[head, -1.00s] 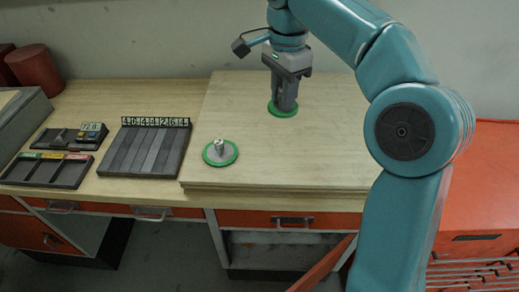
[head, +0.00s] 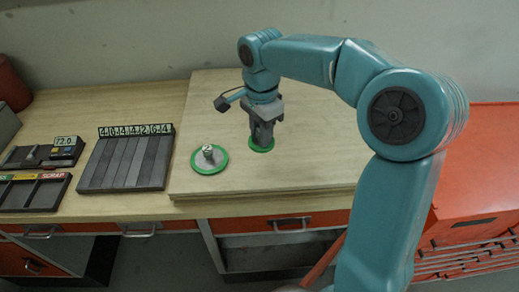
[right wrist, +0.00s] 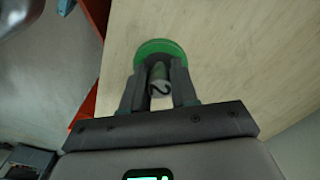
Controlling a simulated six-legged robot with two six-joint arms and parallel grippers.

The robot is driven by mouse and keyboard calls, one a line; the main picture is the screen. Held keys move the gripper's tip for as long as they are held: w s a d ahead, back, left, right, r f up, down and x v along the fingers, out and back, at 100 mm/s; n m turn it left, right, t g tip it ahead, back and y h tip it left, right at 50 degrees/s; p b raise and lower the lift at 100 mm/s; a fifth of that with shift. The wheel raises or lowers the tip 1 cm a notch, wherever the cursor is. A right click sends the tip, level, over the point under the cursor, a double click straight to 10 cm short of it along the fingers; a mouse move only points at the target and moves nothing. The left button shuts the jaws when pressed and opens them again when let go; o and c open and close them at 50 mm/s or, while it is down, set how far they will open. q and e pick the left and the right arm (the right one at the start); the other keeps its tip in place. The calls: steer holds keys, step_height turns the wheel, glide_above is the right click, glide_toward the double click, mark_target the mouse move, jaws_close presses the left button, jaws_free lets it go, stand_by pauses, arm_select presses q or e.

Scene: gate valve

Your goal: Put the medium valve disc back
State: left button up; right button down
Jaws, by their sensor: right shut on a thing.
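My right gripper (head: 262,137) is shut on the stem of a green-rimmed valve disc (head: 261,146), over the pale wooden board. In the right wrist view the gripper (right wrist: 160,88) has its fingers on both sides of the grey stem, which bears a dark mark like a 2. The held disc's green rim (right wrist: 160,47) shows beyond the fingertips. I cannot tell whether it touches the board. A second disc (head: 209,159), with green rim, grey face and short upright stem, lies on the board left of the gripper. My left gripper is not in view.
A grey slotted rack (head: 125,165) with number labels stands left of the board (head: 300,170). Farther left are a small gauge with a display (head: 64,147) and a tray (head: 35,190) with coloured labels. An orange cabinet (head: 480,190) stands at right.

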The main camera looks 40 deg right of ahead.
mark_target(262, 161)
steer(key=shift+w+d+f, duration=0.1)
steer(key=shift+d+f, duration=0.05)
steer(key=shift+f, duration=0.7)
steer(key=shift+d+f, duration=0.15)
steer(key=shift+f, duration=0.2)
steer(key=f, duration=0.4)
steer(key=shift+a+f, duration=0.1)
steer(key=shift+a, duration=0.1)
steer(key=shift+d+f, duration=0.1)
steer(key=shift+f, duration=0.05)
steer(key=shift+s, duration=0.25)
steer(key=shift+f, duration=0.1)
steer(key=c, duration=0.9)
jaws_free()
steer(key=shift+w, duration=0.15)
steer(key=shift+o, duration=0.2)
